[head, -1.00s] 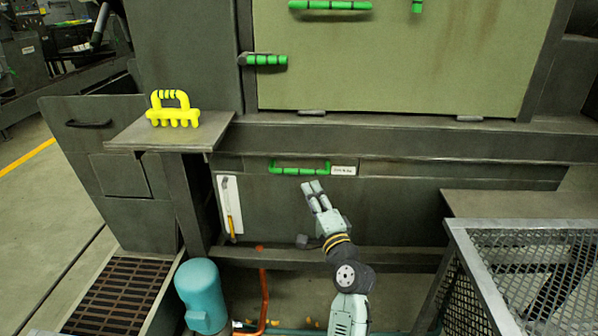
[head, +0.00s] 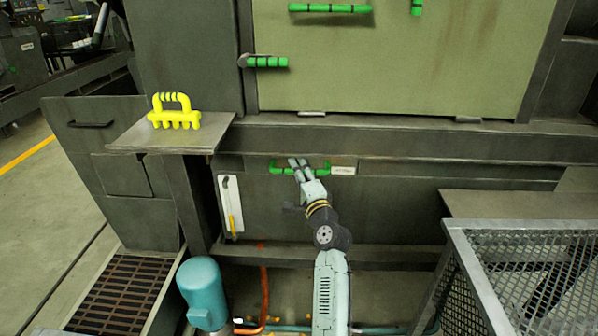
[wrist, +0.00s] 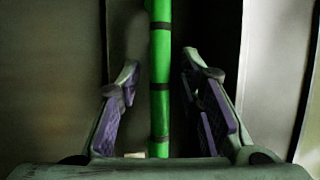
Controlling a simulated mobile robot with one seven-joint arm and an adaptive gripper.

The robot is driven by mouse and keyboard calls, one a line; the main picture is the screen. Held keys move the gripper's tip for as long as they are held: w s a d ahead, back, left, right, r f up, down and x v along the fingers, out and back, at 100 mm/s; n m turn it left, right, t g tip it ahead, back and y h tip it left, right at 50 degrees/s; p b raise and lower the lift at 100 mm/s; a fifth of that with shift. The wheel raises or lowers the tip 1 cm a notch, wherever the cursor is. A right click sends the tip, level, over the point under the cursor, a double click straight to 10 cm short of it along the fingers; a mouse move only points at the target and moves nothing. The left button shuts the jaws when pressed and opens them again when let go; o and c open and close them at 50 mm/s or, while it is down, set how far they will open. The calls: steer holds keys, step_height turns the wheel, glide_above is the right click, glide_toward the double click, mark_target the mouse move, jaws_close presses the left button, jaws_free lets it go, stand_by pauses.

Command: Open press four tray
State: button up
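In the wrist view, the green handle (wrist: 160,75) runs between the two purple-padded fingers of my gripper (wrist: 165,110). The fingers are open, with a gap on each side of the handle. The tray front looks closed against the machine.
A yellow handled tool (head: 174,112) sits on a small side shelf (head: 140,138) at left. A teal cylinder (head: 202,290) stands on the floor below. A metal mesh cage (head: 535,270) is at lower right. A green-handled panel (head: 400,60) is above.

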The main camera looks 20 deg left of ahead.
jaws_close()
stand_by(0.7)
